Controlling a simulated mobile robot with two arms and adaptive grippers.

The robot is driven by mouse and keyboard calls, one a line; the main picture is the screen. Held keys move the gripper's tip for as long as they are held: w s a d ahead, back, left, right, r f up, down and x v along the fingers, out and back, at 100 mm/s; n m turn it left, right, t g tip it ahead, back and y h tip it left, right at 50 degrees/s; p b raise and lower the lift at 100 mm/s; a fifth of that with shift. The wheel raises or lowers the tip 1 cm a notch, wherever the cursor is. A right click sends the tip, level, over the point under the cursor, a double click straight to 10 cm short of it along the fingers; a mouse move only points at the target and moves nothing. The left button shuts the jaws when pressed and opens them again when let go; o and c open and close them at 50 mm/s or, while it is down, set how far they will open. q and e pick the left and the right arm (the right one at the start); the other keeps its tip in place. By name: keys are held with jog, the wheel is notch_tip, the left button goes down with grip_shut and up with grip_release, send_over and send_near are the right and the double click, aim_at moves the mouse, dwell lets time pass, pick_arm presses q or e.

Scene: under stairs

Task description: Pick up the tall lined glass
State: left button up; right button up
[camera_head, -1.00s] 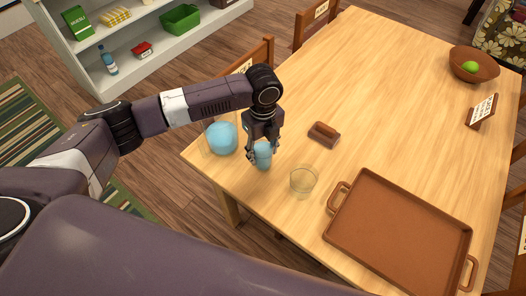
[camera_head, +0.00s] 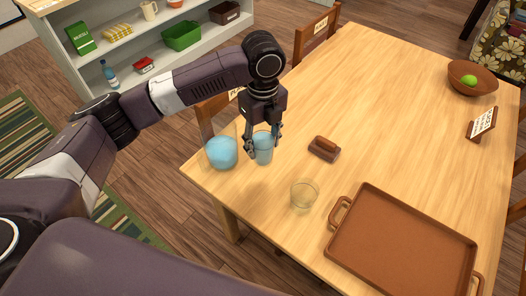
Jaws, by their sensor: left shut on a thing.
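A tall glass with light blue in it (camera_head: 263,152) is at the near left part of the wooden table. My left gripper (camera_head: 264,146) comes down from above and is shut on this glass, with a finger on either side. The glass is upright. It looks slightly raised, but a gap under its base is hard to make out. Lines on the glass are too small to tell. My right gripper is not in view.
A clear container with blue contents (camera_head: 221,153) stands close left of the held glass. An empty low glass (camera_head: 304,196), a brown block-like item (camera_head: 324,148) and a brown tray (camera_head: 402,245) are to the right. The table's (camera_head: 400,100) middle is clear.

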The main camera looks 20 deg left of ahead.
pick_arm(q)
notch_tip(320, 180, up, 9)
jog(key=shift+b, duration=0.3)
dwell(0.5)
jog(key=shift+r, duration=0.1)
